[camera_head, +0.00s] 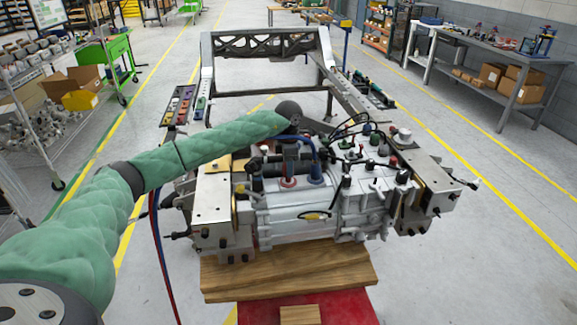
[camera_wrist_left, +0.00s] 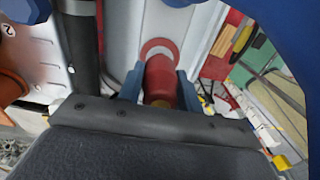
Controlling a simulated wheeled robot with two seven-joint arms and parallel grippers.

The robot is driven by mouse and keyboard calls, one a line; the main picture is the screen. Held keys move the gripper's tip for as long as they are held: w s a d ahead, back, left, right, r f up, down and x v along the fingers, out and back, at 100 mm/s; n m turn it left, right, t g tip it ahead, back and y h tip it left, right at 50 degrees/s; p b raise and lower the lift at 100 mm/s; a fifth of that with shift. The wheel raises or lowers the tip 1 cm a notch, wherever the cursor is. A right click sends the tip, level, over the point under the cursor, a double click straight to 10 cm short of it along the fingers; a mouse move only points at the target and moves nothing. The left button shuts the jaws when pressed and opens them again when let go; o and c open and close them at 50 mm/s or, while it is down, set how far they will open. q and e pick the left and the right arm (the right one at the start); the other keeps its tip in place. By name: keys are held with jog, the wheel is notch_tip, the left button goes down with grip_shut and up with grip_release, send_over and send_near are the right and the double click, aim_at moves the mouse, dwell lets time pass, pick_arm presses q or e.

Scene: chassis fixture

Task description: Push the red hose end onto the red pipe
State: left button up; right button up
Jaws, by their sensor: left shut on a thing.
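In the left wrist view, my left gripper (camera_wrist_left: 158,88) has its two blue fingers closed on a red cylinder, the red hose end (camera_wrist_left: 160,82). A red ring with a pale inner band (camera_wrist_left: 158,44) lies just beyond it on the light grey housing. The red pipe itself cannot be told apart from the hose end, so I cannot tell how far one is on the other. In the head view, my left gripper (camera_head: 293,139) is above the engine block, partly hidden by my wrist. A red collar (camera_head: 288,183) shows below it. My right gripper is out of view.
A blue hose (camera_head: 308,145) arches beside my left gripper to a blue fitting (camera_head: 315,172). The engine block (camera_head: 302,215) is crowded with caps and cables. Red and blue hoses (camera_head: 155,232) hang at the left. Metal brackets (camera_head: 215,200) stand beside the block.

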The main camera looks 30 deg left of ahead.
pick_arm(q)
jog(key=shift+f+b, duration=0.35)
jog(key=shift+f, duration=0.3)
jog(key=shift+f+b, duration=0.45)
jog(key=shift+f, duration=0.15)
jog(key=o, duration=1.3)
jog(key=shift+c, duration=0.2)
jog(key=shift+r, duration=0.2)
jog(key=shift+r+p, duration=0.95)
jog(key=shift+r, duration=1.95)
